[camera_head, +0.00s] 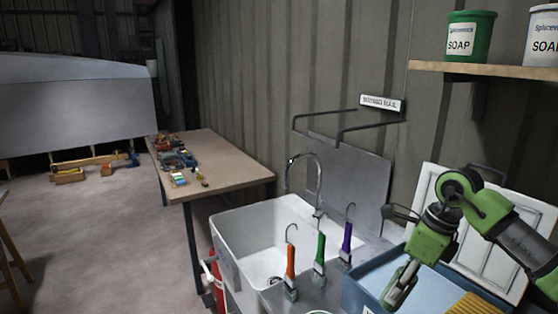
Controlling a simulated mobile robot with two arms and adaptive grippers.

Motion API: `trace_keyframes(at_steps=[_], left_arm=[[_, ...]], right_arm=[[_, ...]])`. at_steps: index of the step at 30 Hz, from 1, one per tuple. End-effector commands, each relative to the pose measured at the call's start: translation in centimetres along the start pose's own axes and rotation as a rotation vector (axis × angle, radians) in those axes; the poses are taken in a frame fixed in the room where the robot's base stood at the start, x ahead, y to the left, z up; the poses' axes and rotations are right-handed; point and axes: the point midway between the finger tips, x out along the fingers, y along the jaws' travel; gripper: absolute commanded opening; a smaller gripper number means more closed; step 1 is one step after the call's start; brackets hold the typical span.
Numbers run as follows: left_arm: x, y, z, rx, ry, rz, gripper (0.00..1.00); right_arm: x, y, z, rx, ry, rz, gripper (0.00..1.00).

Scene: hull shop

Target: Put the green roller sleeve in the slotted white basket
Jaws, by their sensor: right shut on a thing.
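My right gripper (401,287) reaches down from the right over a blue tray (360,291) beside the sink. The slotted white basket is not clearly in view. My left gripper is not in view.
A white sink (262,230) with a tap stands left of the tray. A white panel (428,190) leans behind my arm. A wooden workbench (225,160) holds small items.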

Motion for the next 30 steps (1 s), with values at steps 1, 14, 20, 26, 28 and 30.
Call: trace_keyframes(at_steps=[1, 14, 20, 26, 28, 30], left_arm=[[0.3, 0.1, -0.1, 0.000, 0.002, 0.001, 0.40], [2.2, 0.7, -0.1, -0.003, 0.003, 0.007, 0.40], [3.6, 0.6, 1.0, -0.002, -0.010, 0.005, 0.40], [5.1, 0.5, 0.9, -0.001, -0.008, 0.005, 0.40], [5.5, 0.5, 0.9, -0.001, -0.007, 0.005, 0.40], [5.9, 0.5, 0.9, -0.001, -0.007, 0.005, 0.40]], right_arm=[[0.5, 0.4, -0.1, -0.039, 0.005, 0.010, 0.12], [4.3, 5.8, -1.5, -0.620, 0.057, 0.149, 0.12], [6.9, 9.8, -3.4, -1.089, 0.101, 0.261, 0.12], [9.3, 13.8, -6.0, -1.582, 0.144, 0.377, 0.12], [10.0, 15.1, -6.9, -1.742, 0.160, 0.415, 0.12], [10.6, 16.1, -7.8, -1.883, 0.172, 0.449, 0.12]])
